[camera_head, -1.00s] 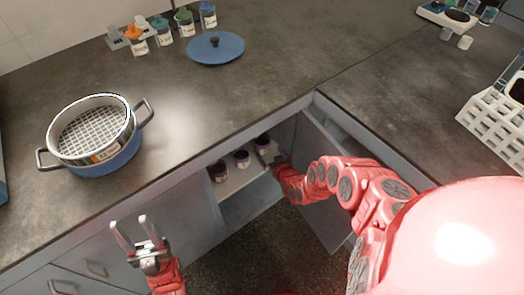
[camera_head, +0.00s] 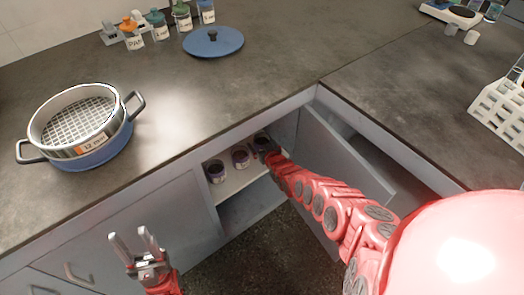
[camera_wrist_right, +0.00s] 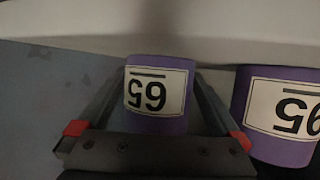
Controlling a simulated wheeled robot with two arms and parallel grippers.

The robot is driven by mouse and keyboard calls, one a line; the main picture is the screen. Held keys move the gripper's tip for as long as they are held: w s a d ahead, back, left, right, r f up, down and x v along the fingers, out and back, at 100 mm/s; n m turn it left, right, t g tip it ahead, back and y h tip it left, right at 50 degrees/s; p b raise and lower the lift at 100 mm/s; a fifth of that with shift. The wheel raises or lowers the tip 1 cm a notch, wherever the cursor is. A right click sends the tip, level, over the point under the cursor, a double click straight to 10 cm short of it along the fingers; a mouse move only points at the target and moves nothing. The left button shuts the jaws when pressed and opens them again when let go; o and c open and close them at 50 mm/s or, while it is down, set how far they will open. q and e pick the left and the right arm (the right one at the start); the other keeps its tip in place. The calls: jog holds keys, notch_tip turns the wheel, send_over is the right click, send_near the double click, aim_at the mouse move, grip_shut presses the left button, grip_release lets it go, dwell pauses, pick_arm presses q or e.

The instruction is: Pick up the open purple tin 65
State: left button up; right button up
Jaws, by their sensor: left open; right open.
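The purple tin 65 (camera_wrist_right: 158,132) stands between the two fingers of my open right gripper (camera_wrist_right: 155,120) in the right wrist view, its label upside down there. In the head view the tin at the right end of the shelf row (camera_head: 262,142) is partly covered by my right gripper (camera_head: 272,156), which reaches into the open cabinet. Whether the fingers touch the tin cannot be told. My left gripper (camera_head: 136,245) is open and empty in front of the cabinet, away from the tins.
Two more purple tins, a middle one (camera_head: 240,155) and a left one (camera_head: 215,171), share the shelf (camera_head: 232,187). A neighbouring tin (camera_wrist_right: 280,115) is close beside my right gripper. The open cabinet door (camera_head: 345,150) is to the right. A sieve in a blue pot (camera_head: 100,152) stands on the counter.

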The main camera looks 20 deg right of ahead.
jog(key=shift+b+x, duration=0.55)
jog(key=shift+x, duration=0.3)
jog(key=shift+r, duration=0.1)
jog(key=c, duration=1.3)
